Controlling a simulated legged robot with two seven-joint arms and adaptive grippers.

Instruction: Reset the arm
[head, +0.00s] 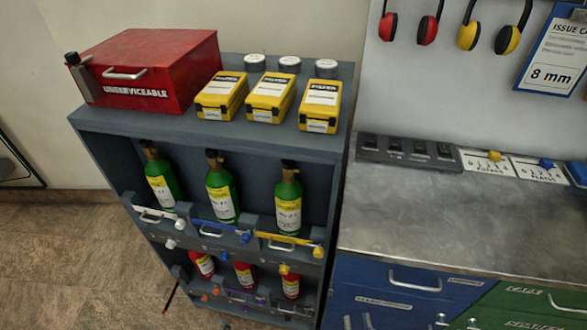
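Neither of my grippers can be made out in the head view, and no part of my arms shows clearly. The head view looks down on a dark grey shelf cabinet (330,140). Green cylinders with yellow labels stand on its upper shelf: one at left (160,178), one in the middle (221,190) and one at right (288,203). Red cylinders (245,275) stand on the lower shelf, partly hidden. White, blue and yellow bars with knobs run across the front of the upper shelf.
A red box marked UNSERVICEABLE (150,70) and yellow cases (270,97) sit on the cabinet top, with grey round lids behind. At right is a metal worktop (440,215), largely clear, above blue drawers (390,290) and green drawers (530,305). Ear defenders (427,30) hang above.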

